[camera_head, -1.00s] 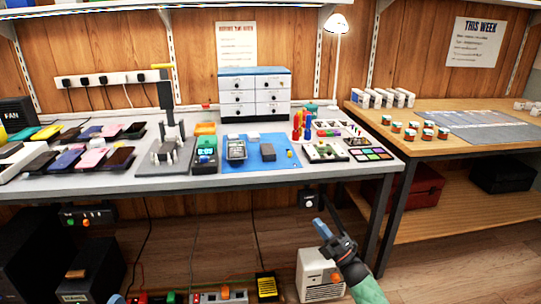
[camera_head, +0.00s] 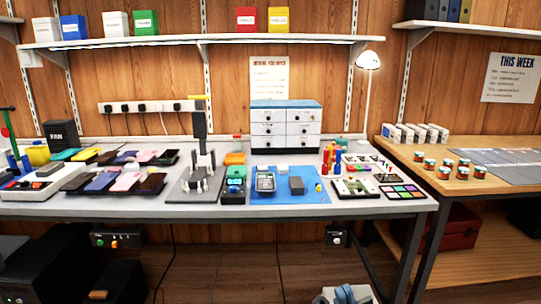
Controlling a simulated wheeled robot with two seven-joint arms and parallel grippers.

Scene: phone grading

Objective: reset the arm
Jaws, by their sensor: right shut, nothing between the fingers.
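Only the blue-grey tip of my right gripper (camera_head: 346,294) shows, at the bottom edge of the head view. It is shut and empty, low in front of the workbench (camera_head: 230,212) and well apart from everything on it. It overlaps a white box (camera_head: 325,298) on the floor in the picture. The rest of my right arm is below the frame. My left gripper is not in view.
The bench carries several phones (camera_head: 124,182), a press-like stand (camera_head: 200,150), a blue mat (camera_head: 282,195) with devices and a drawer unit (camera_head: 285,128). A lamp (camera_head: 368,62) stands behind. A wooden table (camera_head: 440,187) adjoins at right. The space before the bench is clear.

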